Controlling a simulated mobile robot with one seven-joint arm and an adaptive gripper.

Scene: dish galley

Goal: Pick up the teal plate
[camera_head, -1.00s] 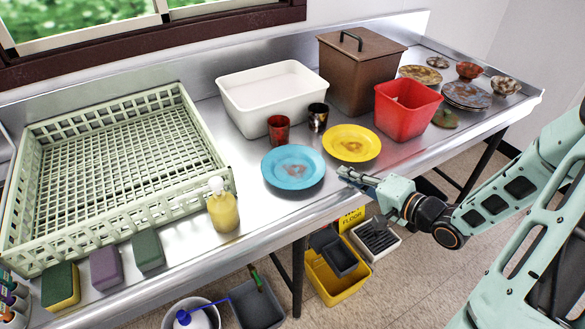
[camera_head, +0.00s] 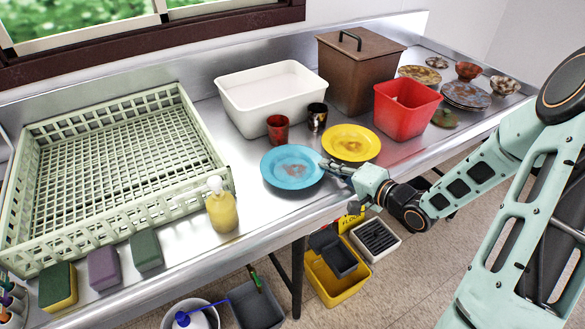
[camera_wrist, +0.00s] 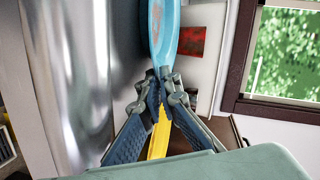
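The teal plate (camera_head: 292,166), with brownish stains in its middle, lies flat on the steel counter in the head view. In the wrist view it shows edge-on as a light blue band (camera_wrist: 164,28). My gripper (camera_head: 326,166) is at the plate's right rim. In the wrist view my two fingers (camera_wrist: 160,74) converge to nearly meeting, with the plate's rim between their tips. They look shut on it, and the plate still rests on the counter. The exact contact is small and partly hidden.
A yellow plate (camera_head: 351,143) lies close behind my gripper. A red cup (camera_head: 278,129) and a dark cup (camera_head: 317,117) stand behind the teal plate. A white tub (camera_head: 240,97), a red bin (camera_head: 382,115) and a soap bottle (camera_head: 222,210) are around.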

